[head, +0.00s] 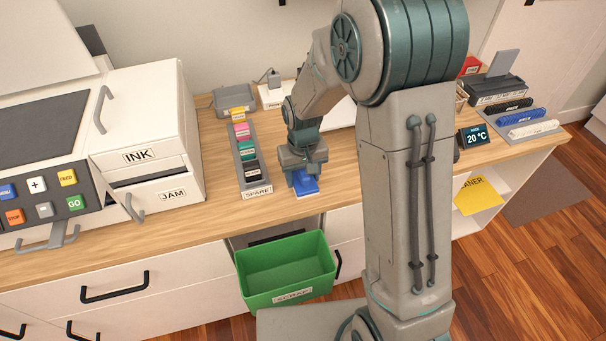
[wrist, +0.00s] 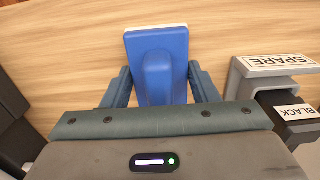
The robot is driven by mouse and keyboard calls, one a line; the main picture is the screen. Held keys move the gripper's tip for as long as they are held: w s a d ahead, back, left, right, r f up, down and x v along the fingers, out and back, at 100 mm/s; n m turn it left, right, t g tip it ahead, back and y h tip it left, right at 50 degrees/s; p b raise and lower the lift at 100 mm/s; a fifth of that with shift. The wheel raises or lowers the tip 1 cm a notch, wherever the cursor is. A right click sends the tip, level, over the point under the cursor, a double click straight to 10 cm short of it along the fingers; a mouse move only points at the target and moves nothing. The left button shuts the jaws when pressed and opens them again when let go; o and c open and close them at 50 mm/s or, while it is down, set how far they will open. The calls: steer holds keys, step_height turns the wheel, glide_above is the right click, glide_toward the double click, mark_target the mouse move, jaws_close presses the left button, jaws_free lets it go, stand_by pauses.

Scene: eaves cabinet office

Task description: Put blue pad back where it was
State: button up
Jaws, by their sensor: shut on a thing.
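The blue pad (head: 306,186) is at the wooden counter, just right of the SPARE rack. In the wrist view the blue pad (wrist: 157,62) has a raised blue grip and a pale far edge. My gripper (head: 304,178) is shut on the pad's grip, with one finger on each side; it also shows in the wrist view (wrist: 160,88). The pad is at or close above the counter; I cannot tell whether it touches. The lower part of its grip is hidden by my gripper body.
The SPARE rack (head: 258,190) holds several coloured cartridges, close left of my gripper. The white INK and JAM printer (head: 150,150) stands further left. A green scrap bin (head: 285,270) hangs below the counter front. Bare counter (head: 225,205) shows beside the rack.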

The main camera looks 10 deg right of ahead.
mark_target(303, 170)
steer(key=o, duration=1)
steer(key=shift+c, duration=0.2)
steer(key=shift+r, duration=0.1)
step_height(303, 170, up, 12)
steer(key=shift+f+p, duration=0.1)
steer(key=shift+p, duration=0.7)
steer(key=s+d+r+m+t, duration=0.1)
steer(key=s+d, duration=0.3)
steer(key=s, duration=0.4)
steer(key=s+d+r+m+t, duration=0.1)
steer(key=s+d+r, duration=0.3)
steer(key=s, duration=0.5)
steer(key=shift+s+d+r, duration=0.3)
steer(key=shift+d, duration=0.25)
